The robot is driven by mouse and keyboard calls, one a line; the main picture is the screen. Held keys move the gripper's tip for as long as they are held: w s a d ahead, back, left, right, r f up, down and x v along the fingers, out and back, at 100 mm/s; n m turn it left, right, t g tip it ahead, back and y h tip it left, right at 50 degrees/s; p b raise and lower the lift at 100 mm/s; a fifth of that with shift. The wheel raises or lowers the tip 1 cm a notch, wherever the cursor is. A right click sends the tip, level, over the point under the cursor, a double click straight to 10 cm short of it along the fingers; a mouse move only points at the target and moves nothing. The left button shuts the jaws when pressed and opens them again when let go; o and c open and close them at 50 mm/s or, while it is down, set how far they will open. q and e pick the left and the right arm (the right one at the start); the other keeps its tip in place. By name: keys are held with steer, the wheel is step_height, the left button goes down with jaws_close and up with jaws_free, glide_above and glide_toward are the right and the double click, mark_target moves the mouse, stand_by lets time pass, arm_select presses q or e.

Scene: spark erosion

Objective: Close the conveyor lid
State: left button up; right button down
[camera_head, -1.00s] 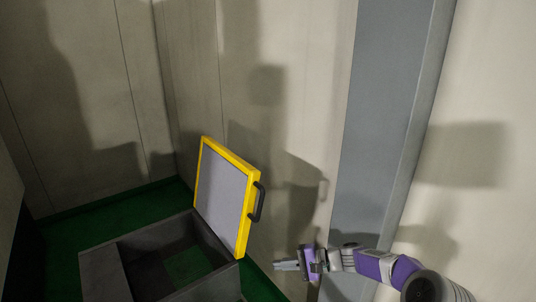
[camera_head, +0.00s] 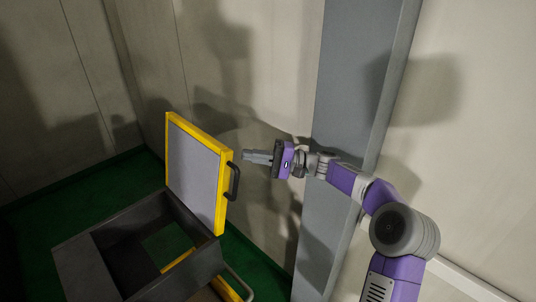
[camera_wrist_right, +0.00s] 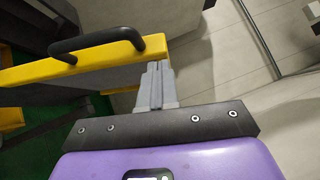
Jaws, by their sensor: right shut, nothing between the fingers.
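The conveyor lid (camera_head: 197,170) is a grey panel with a yellow frame and a black handle (camera_head: 233,181) on its right edge. It stands open, raised from the dark conveyor box (camera_head: 205,262). My right gripper (camera_head: 245,155) is shut and empty, just right of the lid near its upper right corner and above the handle. In the right wrist view my shut fingers (camera_wrist_right: 156,68) point at the lid's yellow edge (camera_wrist_right: 85,66), to the right of the handle (camera_wrist_right: 95,40). A small gap or contact there cannot be told. My left gripper is out of view.
A grey pillar (camera_head: 345,90) stands behind my right arm. Pale wall panels (camera_head: 275,50) rise close behind the lid. The green floor (camera_head: 40,215) is clear left of the box. A yellow bar (camera_head: 225,289) lies at the box's lower front.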

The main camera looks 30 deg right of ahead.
steer(key=shift+x, duration=0.85)
steer(key=shift+a, duration=0.1)
